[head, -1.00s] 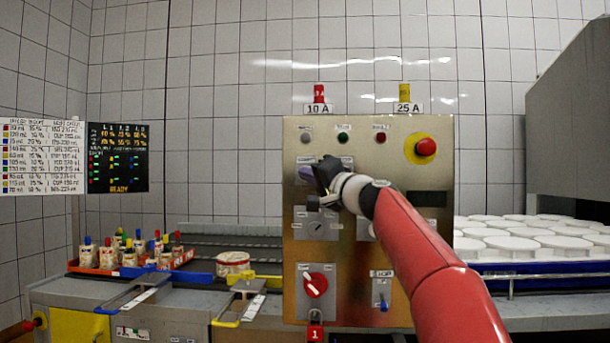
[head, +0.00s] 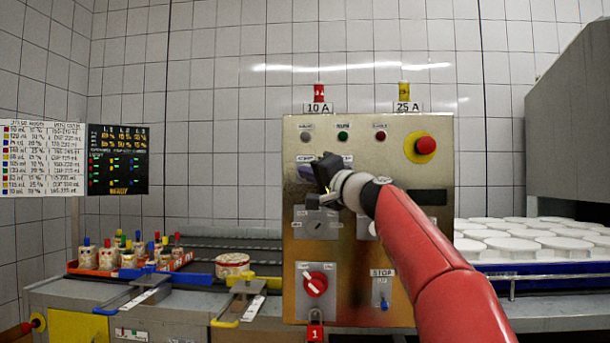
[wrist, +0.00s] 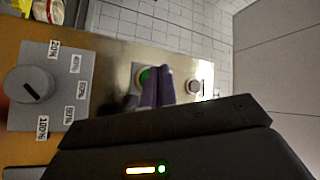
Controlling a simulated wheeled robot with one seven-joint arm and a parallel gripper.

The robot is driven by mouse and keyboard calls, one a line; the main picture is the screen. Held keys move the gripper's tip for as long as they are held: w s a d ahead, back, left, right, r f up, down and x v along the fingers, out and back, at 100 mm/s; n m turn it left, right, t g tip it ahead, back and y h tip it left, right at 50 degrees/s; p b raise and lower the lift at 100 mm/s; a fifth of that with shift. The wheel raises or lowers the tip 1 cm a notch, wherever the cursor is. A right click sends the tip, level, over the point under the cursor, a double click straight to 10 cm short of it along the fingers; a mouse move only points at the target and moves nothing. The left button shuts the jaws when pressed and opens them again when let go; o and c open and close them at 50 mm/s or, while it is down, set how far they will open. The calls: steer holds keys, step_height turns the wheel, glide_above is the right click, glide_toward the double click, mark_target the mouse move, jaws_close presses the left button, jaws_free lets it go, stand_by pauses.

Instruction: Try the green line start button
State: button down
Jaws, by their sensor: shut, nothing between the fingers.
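A green button (wrist: 146,75) in a pale ring shows in the wrist view on the metal control panel (head: 430,275). The fingers of my gripper (wrist: 158,86) are together, empty, and overlap part of the button. I cannot tell whether the fingertips touch it. In the head view my gripper (head: 308,172) is in front of the panel's upper left, above the grey dial plate (head: 300,228), and hides the button there.
A red emergency stop (head: 426,146) on yellow is at the panel's upper right. Grey, green (head: 343,137) and red lamps line its top. A red rotary switch (head: 315,284) and a blue stop switch (head: 384,305) are lower. White moulds (head: 510,243) stand at right.

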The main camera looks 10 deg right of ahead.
steer(key=s+b, duration=0.1)
steer(key=s+a+b, duration=0.1)
steer(key=s, duration=0.1)
steer(key=s+b, duration=0.1)
steer(key=shift+s+a, duration=0.25)
steer(key=shift+s, duration=0.1)
stand_by(0.6)
steer(key=s+a+f+n+g+h, duration=0.25)
steer(key=s+a+f, duration=0.2)
steer(key=f, duration=0.55)
steer(key=s+a+f+n+g+h, duration=0.1)
steer(key=s+a+f+g, duration=0.4)
steer(key=f, duration=0.6)
steer(key=s+d+f+n+g+h, duration=0.1)
steer(key=s+d+f, duration=0.3)
steer(key=s+f, duration=0.9)
steer(key=s+d+f+n+g+h, duration=0.2)
steer(key=s+d+f+g+h, duration=0.2)
steer(key=s+f, duration=0.9)
step_height(320, 180, down, 2)
steer(key=shift+d+f, duration=0.2)
steer(key=shift+d, duration=0.3)
